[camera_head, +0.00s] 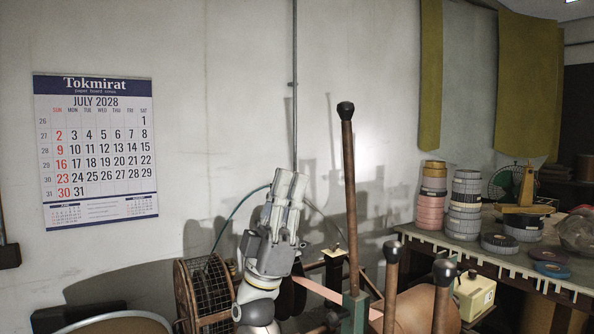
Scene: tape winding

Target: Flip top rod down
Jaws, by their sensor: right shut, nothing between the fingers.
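A tall wooden rod (349,190) with a black knob stands almost upright right of the picture's middle. It rises from a green metal post (354,313) on the winding machine. Two shorter wooden rods with dark knobs, one (390,295) and another (443,300), stand to its right. My right gripper (291,180) points upward, left of the tall rod and apart from it in the picture. Its fingers are shut and empty. A pink tape strip (325,293) runs behind my right gripper towards the post. My left gripper is not in view.
A table (420,236) on the right holds tape roll stacks (464,200) and a yellow dispenser (526,190). A calendar (97,150) hangs on the wall. The space around the tall rod's upper part looks clear.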

